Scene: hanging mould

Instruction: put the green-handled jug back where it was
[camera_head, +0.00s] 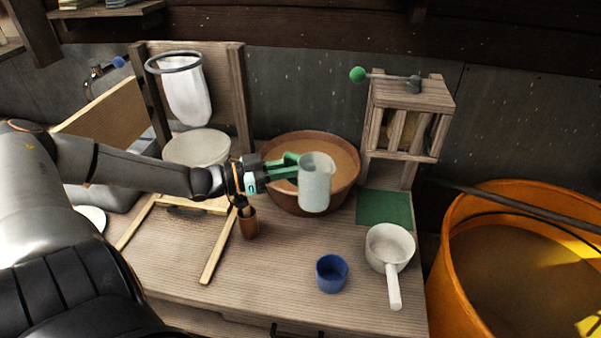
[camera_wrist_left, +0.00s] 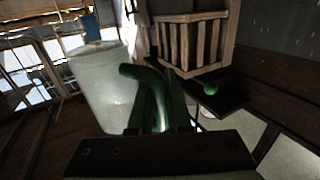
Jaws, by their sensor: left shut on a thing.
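The jug (camera_head: 316,183) is pale and translucent, with a green handle (camera_head: 289,160) on its left side. My left gripper (camera_head: 283,170) is shut on that handle and holds the jug roughly upright, in front of the brown bowl (camera_head: 347,190) in the head view. The jug hides part of the bowl. In the left wrist view the jug (camera_wrist_left: 95,90) and its green handle (camera_wrist_left: 155,92) show close up between the fingers. A green mat (camera_head: 385,208) on the bench to the right is bare. My right gripper is not in view.
A white long-handled pan (camera_head: 390,247) and a blue cup (camera_head: 331,273) stand front right. A slatted wooden box (camera_head: 405,130) rises behind the mat. A small brown pot (camera_head: 248,224) stands below my gripper. An orange tub (camera_head: 450,240) is at far right.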

